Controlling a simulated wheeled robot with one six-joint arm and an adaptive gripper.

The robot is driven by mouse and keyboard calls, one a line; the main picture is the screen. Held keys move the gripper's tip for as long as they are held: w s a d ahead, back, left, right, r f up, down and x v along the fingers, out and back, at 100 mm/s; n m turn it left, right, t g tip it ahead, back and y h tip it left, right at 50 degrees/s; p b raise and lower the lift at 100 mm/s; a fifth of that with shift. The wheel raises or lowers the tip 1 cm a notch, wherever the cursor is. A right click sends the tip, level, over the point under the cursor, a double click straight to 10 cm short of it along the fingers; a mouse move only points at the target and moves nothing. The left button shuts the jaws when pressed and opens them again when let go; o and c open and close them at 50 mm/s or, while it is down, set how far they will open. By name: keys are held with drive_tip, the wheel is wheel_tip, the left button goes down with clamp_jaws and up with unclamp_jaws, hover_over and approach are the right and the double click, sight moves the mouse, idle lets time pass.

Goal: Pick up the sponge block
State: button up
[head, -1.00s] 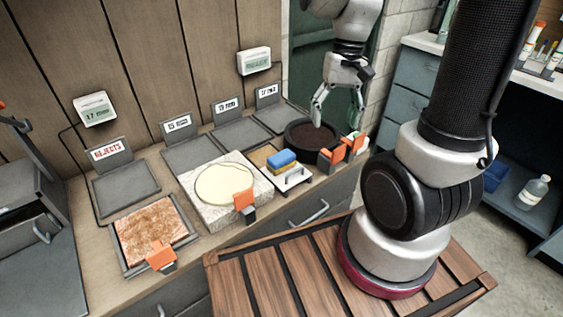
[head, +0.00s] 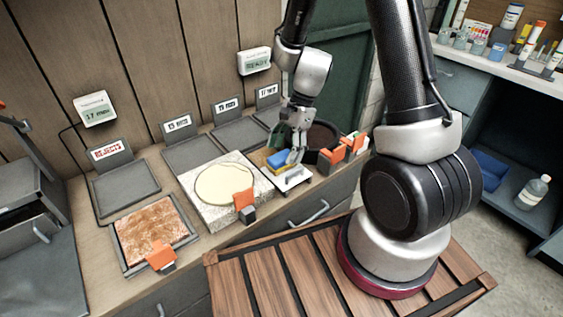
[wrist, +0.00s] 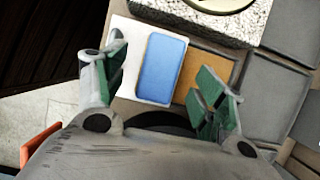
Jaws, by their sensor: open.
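The sponge block (head: 279,159), blue on top with yellow below, lies on a small white tray (head: 293,179) beside the stone slab. In the wrist view the blue top of the sponge block (wrist: 162,68) lies ahead of and between my fingers, with the tray (wrist: 127,60) at its left and a tan-orange pad (wrist: 206,70) at its right. My gripper (head: 294,151) is over the tray at the sponge, pointing down. In the wrist view my gripper (wrist: 164,78) is open, its green-padded fingers apart with nothing held. Contact with the sponge cannot be told.
A pale stone slab (head: 248,207) with a cream disc (head: 225,184) stands left of the tray. A dark round pot (head: 322,138) is close behind my gripper at the right. Orange clips (head: 333,155) stand beside it. Grey trays line the wall; the reddish-brown tray (head: 151,232) is farther left.

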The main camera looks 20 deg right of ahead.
sight(282, 155)
drive_tip(key=shift+x, duration=1.6)
drive_tip(key=c, duration=1.2)
drive_tip(key=shift+r, duration=0.1)
wheel_tip(282, 155, up, 10)
drive_tip(key=shift+f, duration=0.1)
drive_tip(key=shift+o, duration=1.4)
drive_tip(key=shift+c, duration=0.4)
